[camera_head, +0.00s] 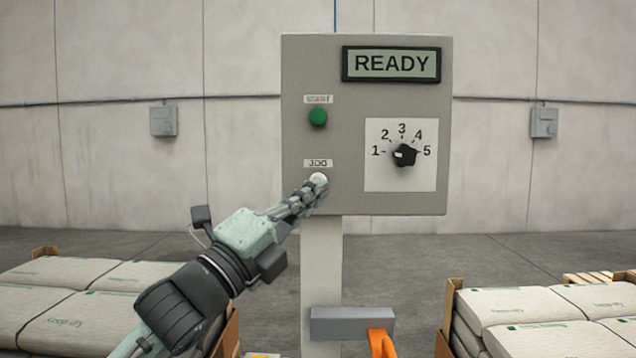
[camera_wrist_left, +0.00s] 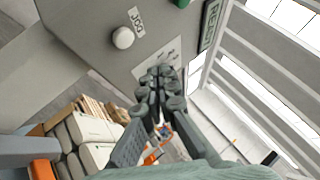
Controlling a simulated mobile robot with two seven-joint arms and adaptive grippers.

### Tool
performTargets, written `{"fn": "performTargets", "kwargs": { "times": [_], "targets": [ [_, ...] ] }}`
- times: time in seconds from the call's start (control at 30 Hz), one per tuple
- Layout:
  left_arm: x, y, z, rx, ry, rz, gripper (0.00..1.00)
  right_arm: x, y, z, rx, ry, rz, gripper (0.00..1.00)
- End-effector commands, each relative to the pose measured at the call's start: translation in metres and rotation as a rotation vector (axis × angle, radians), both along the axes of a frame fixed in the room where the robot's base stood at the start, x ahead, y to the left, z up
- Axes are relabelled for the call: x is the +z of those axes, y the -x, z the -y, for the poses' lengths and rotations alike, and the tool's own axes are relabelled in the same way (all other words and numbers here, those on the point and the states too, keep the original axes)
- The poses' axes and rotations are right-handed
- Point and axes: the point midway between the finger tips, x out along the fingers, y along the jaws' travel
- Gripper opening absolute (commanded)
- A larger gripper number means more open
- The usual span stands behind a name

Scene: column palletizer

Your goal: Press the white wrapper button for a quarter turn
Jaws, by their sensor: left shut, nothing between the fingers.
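The white button (camera_head: 319,179) sits on the grey control panel (camera_head: 350,100) under a label reading JOG. In the left wrist view the white button (camera_wrist_left: 123,38) shows whole, beside its JOG label. My left gripper (camera_head: 318,188) is shut and empty, its fingertips at the lower edge of the button in the head view. In the left wrist view my left gripper (camera_wrist_left: 162,75) appears below and right of the button. I cannot tell whether it touches the button. The display (camera_head: 391,64) reads READY. My right gripper is not in view.
A green button (camera_head: 318,117) sits above the white one. A black dial (camera_head: 404,155) with marks 1 to 5 is to the right, pointing near 1. Stacked sacks stand at left (camera_head: 60,300) and right (camera_head: 530,310). An orange part (camera_head: 382,342) shows low on the post.

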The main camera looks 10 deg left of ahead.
Motion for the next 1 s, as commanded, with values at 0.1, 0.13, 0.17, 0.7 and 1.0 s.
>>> {"fn": "performTargets", "kwargs": {
  "times": [0.1,0.13,0.17,0.7,1.0],
  "targets": [
    [0.0,-0.017,-0.004,0.0,0.002,-0.001,0.0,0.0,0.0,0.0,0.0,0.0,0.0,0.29],
    [0.001,-0.02,-0.004,-0.001,0.001,0.0,0.0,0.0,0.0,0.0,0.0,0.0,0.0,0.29],
    [0.002,-0.024,-0.005,0.0,0.0,0.0,0.0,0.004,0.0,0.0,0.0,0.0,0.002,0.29],
    [0.0,-0.045,-0.009,-0.002,0.001,0.001,0.0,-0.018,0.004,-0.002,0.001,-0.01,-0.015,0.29],
    [0.0,-0.045,-0.009,-0.001,0.001,0.0,0.0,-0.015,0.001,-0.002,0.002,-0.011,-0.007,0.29]
  ]
}}
